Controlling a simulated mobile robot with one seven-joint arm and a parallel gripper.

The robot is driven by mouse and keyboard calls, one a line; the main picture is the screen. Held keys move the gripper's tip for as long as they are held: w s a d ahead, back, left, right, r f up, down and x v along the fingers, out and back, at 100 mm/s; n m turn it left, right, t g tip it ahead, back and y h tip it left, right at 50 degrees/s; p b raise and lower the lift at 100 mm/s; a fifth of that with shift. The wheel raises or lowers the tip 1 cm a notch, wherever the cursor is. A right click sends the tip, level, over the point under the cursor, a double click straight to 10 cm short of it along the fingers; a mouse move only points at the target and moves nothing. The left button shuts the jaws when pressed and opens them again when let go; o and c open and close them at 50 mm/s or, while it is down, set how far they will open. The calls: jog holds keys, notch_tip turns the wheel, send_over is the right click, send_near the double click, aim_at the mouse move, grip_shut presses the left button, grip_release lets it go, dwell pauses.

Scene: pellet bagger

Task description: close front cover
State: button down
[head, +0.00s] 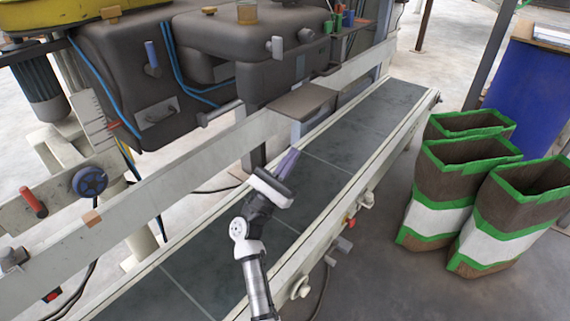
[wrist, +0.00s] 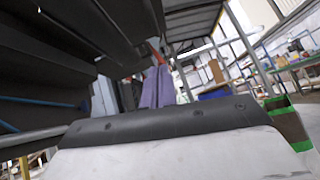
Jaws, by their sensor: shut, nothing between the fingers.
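The bagging machine's dark grey housing (head: 130,70) fills the upper left of the head view. A dark flat plate (head: 302,101) sits by the pale rail at the housing's right end. I cannot tell for certain which panel is the front cover or how far it is open. My gripper (head: 288,162) is over the conveyor, below and in front of the plate, and looks apart from it. Its purple fingers are shut and empty, and also show in the wrist view (wrist: 158,88). Dark machine surfaces (wrist: 45,70) fill the wrist view's left side.
The conveyor belt (head: 345,145) runs diagonally under my arm. A pale rail (head: 165,184) crosses in front of the housing. Floor between conveyor and bags is clear.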

aim_at(313, 115)
jog(key=d+r+p, duration=0.1)
jog(key=r, duration=0.1)
jog(key=w+r+p, duration=0.1)
jog(key=r, duration=0.1)
jog(key=d+r+p, duration=0.1)
jog(key=r, duration=0.2)
jog(key=shift+w+d, duration=0.35)
